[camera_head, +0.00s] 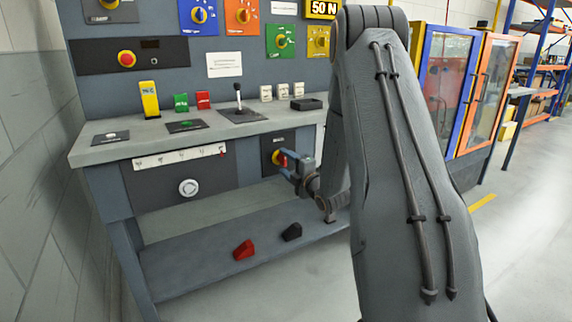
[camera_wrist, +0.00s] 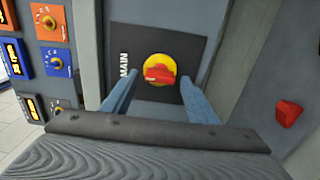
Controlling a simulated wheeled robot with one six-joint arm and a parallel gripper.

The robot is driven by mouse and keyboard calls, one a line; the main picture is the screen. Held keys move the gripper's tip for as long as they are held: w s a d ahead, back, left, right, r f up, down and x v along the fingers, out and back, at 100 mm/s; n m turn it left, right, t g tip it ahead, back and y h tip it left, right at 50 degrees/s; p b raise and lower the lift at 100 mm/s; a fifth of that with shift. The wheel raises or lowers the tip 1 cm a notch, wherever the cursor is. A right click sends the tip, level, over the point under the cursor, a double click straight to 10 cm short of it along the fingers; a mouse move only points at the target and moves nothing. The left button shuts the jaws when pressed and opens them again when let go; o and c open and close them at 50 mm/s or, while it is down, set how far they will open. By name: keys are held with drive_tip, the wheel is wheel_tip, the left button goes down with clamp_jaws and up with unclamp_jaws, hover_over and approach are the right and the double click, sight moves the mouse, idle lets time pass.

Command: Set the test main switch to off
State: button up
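The main switch (camera_wrist: 158,72) is a red handle on a yellow disc, on a dark plate labelled MAIN in the wrist view. In the head view the main switch (camera_head: 277,158) sits on the bench front, partly covered by my gripper (camera_head: 293,160). In the wrist view my gripper (camera_wrist: 160,100) is open, with its blue fingers apart on either side of the switch's lower part. Nothing is held between the fingers. I cannot tell whether the fingers touch the handle.
A red block (camera_head: 244,250) and a black block (camera_head: 292,232) lie on the lower shelf (camera_head: 200,268). A joystick (camera_head: 238,98) and a yellow block (camera_head: 149,99) stand on the bench top. Coloured dial panels and a red push button (camera_head: 127,59) are on the wall panel behind.

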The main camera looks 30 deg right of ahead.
drive_tip(key=s, duration=0.7)
drive_tip(key=shift+s+d+p, duration=0.15)
drive_tip(key=shift+s+p, duration=0.25)
drive_tip(key=shift+p, duration=0.05)
drive_tip(key=shift+w, duration=0.1)
